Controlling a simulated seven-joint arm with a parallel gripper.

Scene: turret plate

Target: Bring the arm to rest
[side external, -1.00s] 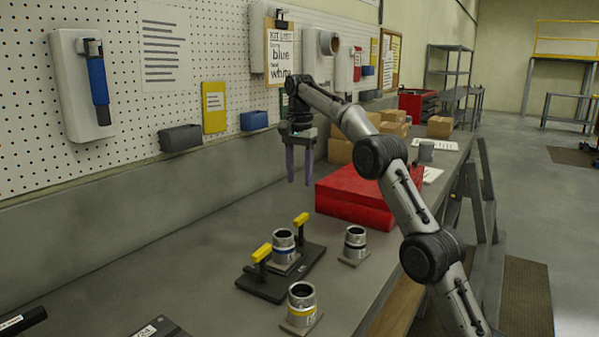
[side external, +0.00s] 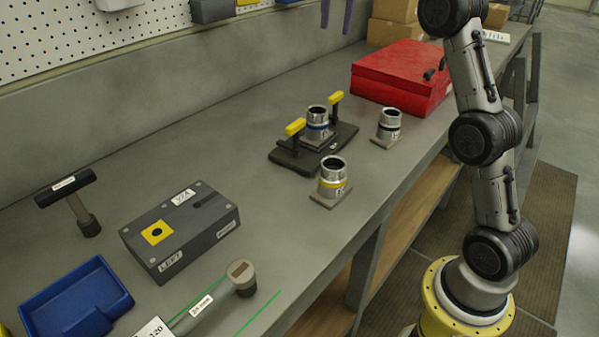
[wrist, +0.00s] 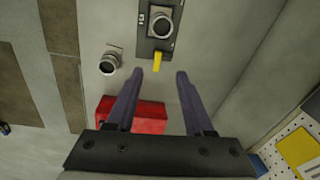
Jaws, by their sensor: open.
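My gripper (side external: 337,16) is open and empty. In the side external view only its two purple fingers show at the top edge, pointing down above the bench behind the fixture. In the wrist view the fingers (wrist: 159,73) stand apart with nothing between them. Below is a dark fixture (side external: 285,156) with two yellow-topped clamps (side external: 295,127), which holds a blue-banded metal cylinder (side external: 317,118). The fixture also shows in the wrist view (wrist: 153,46). The gripper does not touch it.
A dark-banded cylinder (side external: 389,122) and a yellow-banded cylinder (side external: 332,172) stand on square bases near the fixture. A red case (side external: 390,85) lies beyond. A grey block (side external: 180,228), T-handled tool (side external: 68,188), blue tray (side external: 75,305) and torque tool (side external: 240,272) occupy the near bench.

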